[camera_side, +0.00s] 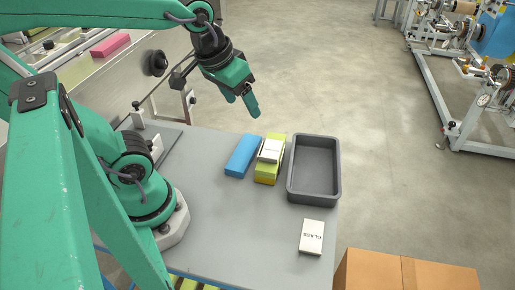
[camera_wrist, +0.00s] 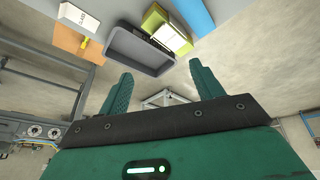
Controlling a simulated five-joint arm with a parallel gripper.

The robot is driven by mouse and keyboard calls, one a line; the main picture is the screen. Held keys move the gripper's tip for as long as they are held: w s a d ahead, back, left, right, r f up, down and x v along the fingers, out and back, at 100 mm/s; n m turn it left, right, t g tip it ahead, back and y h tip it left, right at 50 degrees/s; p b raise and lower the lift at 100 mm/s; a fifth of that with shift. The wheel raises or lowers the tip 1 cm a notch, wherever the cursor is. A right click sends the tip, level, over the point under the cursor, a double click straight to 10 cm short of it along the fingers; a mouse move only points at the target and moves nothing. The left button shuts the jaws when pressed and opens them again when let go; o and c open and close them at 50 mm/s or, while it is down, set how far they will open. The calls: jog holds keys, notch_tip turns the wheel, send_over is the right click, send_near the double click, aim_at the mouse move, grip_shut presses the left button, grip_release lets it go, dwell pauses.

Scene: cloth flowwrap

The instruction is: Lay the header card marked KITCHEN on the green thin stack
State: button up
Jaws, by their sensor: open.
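The yellow-green stack (camera_side: 266,177) lies on the grey table between a blue stack and a grey tray. A white card (camera_side: 270,151) rests on top of it; its small print is too small to read, so I cannot tell whether it says KITCHEN. In the wrist view the stack (camera_wrist: 154,18) and this card (camera_wrist: 169,38) show at the top. Another white card (camera_side: 312,237), which appears to read GLASS, lies flat near the table's front right. My gripper (camera_side: 241,106) is open and empty, raised above and behind the stacks, touching nothing.
The blue stack (camera_side: 243,155) lies just left of the yellow-green one. The grey tray (camera_side: 338,175) stands close on its right and looks empty. A cardboard box (camera_side: 410,272) stands beyond the front right table edge. The table's middle front is clear.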

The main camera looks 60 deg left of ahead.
jog(key=shift+s+a+r+m+t, duration=0.1)
jog(key=shift+s+r+m+t, duration=0.15)
jog(key=shift+s+m, duration=0.3)
jog(key=shift+s+r+m+t, duration=0.15)
jog(key=shift+s+m+t, duration=0.2)
jog(key=shift+s+m, duration=0.2)
